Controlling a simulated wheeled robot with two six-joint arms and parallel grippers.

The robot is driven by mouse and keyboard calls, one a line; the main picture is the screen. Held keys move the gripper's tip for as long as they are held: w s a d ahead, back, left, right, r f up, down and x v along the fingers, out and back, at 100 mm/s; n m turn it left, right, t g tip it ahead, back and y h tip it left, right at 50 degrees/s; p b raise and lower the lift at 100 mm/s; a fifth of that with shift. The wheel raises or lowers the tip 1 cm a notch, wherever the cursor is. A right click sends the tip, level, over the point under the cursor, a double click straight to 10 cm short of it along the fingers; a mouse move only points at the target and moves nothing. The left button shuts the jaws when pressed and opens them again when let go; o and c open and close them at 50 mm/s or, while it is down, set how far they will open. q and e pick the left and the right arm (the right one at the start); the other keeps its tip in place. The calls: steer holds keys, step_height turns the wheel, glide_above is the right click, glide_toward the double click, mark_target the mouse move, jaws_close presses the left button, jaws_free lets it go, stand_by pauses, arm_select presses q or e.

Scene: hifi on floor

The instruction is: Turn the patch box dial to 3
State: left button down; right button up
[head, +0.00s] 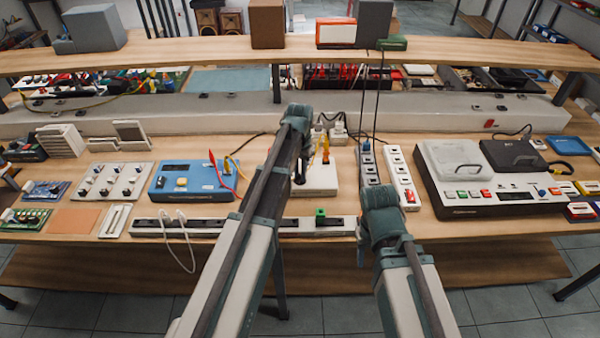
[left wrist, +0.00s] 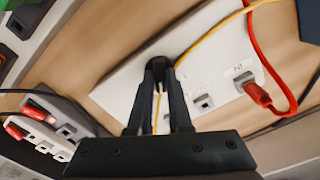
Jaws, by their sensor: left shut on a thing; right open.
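The patch box (head: 322,180) is a white box on the bench, partly behind my left arm. In the left wrist view its white panel (left wrist: 121,96) carries a black dial (left wrist: 158,49) and several jack sockets. My left gripper (left wrist: 162,66) is shut on the dial, its two dark fingers on either side of it. The dial's pointer and scale cannot be read. In the head view my left gripper (head: 299,170) is mostly hidden by its own arm. My right gripper (head: 362,248) is open and empty in front of the bench edge, mostly hidden by its wrist.
A long socket rail (head: 330,227) lies along the front edge.

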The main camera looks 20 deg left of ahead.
arm_select(q)
steer(key=shift+m, duration=0.9)
steer(key=c, duration=0.8)
jaws_free()
steer(key=shift+c, duration=0.2)
steer(key=shift+r, duration=0.1)
step_height(320, 180, up, 14)
steer(key=p, duration=1.3)
steer(key=shift+f+p, duration=0.2)
steer(key=shift+p, duration=0.2)
